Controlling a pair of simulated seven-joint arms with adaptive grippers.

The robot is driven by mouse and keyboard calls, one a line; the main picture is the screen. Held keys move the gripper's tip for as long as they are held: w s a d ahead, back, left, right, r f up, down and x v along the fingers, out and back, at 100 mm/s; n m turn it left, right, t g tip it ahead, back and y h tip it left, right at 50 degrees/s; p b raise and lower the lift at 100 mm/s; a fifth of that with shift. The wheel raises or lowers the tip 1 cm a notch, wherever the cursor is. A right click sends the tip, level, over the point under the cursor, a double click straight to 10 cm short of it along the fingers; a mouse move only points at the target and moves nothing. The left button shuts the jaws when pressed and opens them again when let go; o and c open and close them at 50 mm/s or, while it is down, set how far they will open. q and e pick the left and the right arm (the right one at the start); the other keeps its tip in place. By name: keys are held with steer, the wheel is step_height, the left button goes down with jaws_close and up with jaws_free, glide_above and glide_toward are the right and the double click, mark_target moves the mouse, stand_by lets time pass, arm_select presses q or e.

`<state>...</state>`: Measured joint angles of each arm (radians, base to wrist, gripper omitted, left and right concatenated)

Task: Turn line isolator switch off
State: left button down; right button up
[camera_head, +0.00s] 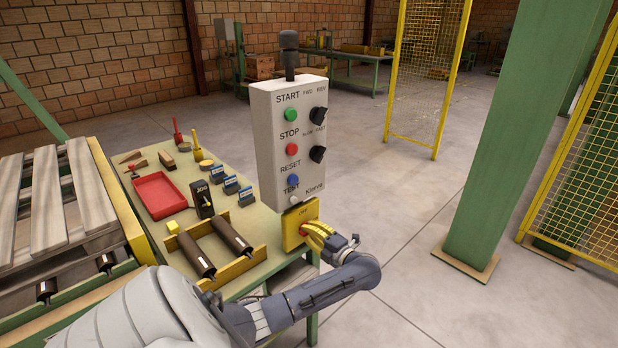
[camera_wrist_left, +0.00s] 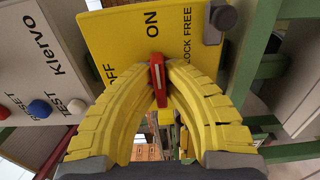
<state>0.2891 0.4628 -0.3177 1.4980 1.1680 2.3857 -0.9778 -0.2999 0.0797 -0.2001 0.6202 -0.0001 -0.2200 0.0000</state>
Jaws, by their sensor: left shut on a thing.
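The line isolator is a yellow box (camera_head: 299,215) below the grey control panel in the head view. In the left wrist view its yellow face (camera_wrist_left: 118,38) carries the words ON, OFF and LOCK FREE. Its red handle (camera_wrist_left: 158,72) has a pale line and lies nearly vertical in that view, its upper end towards ON. My left gripper (camera_wrist_left: 160,92) has yellow ribbed fingers shut around the red handle. In the head view the left gripper (camera_head: 313,237) reaches the front of the box and hides most of the handle. My right gripper is not in view.
The control panel (camera_head: 270,135) with buttons and knobs stands above the isolator. The green table (camera_head: 240,175) holds a red tray (camera_head: 160,195), rollers and small tools. A pallet (camera_head: 40,200) is at left. A green column (camera_head: 505,140) and yellow fences are at right, with open floor between.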

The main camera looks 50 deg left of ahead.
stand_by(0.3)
arm_select(q)
steer(key=n, duration=0.9)
steer(key=shift+n, duration=0.3)
steer(key=n, duration=0.4)
steer(key=shift+n, duration=2.1)
